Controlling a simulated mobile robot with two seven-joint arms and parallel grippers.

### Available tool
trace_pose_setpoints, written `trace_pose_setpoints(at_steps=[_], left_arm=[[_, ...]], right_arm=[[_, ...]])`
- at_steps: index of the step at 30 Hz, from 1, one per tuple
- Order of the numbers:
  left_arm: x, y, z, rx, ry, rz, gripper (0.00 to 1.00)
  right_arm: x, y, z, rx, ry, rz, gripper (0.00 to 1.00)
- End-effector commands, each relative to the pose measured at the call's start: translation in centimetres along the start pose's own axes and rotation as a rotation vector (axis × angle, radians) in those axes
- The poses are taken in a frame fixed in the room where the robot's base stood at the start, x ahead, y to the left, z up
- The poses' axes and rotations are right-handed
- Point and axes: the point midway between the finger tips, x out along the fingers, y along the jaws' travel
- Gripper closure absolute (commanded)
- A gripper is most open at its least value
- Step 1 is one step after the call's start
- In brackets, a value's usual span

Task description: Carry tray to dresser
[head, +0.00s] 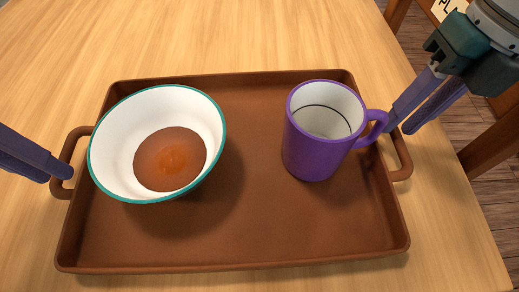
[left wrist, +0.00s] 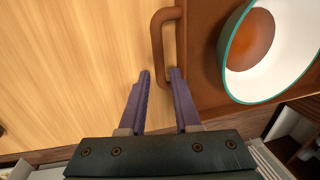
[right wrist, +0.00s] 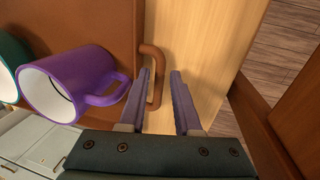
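A brown rectangular tray (head: 245,225) lies on the wooden table, with a loop handle at each short end. My left gripper (head: 66,172) is at the left handle (left wrist: 157,42). In the left wrist view its fingers (left wrist: 160,71) are apart, one on each side of the handle bar. My right gripper (head: 398,124) is at the right handle (head: 402,160), partly behind the mug. In the right wrist view its fingers (right wrist: 159,71) are also apart, with the handle bar (right wrist: 158,92) between them. Neither gripper is visibly closed on a handle.
On the tray stand a white bowl (head: 205,115) with a teal rim and brown-orange contents, and an upright purple mug (head: 305,155), its handle close to my right gripper. The wooden table (head: 230,35) is clear behind the tray. Its edge and the plank floor (head: 440,150) are at the right.

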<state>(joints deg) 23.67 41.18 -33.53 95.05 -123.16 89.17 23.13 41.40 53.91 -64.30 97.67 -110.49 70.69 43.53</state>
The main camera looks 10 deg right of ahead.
Motion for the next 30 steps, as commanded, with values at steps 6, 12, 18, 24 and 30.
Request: trace_pose_setpoints(at_steps=[6, 12, 18, 24, 30], left_arm=[[1.29, -0.01, -0.05, 0.000, 0.001, 0.000, 0.69], [1.34, 0.00, -0.03, 0.000, 0.000, 0.001, 0.69], [1.31, -0.01, -0.03, 0.000, 0.000, 0.000, 0.84], [1.30, 0.01, -0.02, 0.000, 0.000, 0.001, 1.00], [1.28, 0.02, -0.01, 0.000, -0.001, 0.001, 1.00]], right_arm=[[1.28, -0.02, -0.02, -0.001, 0.000, -0.001, 0.68], [1.34, -0.01, -0.01, -0.001, -0.001, 0.000, 0.68], [1.31, 0.00, -0.01, -0.001, -0.001, 0.000, 0.84], [1.29, -0.01, 0.00, -0.001, -0.001, 0.000, 1.00], [1.28, -0.01, 0.00, -0.001, -0.001, 0.000, 1.00]])
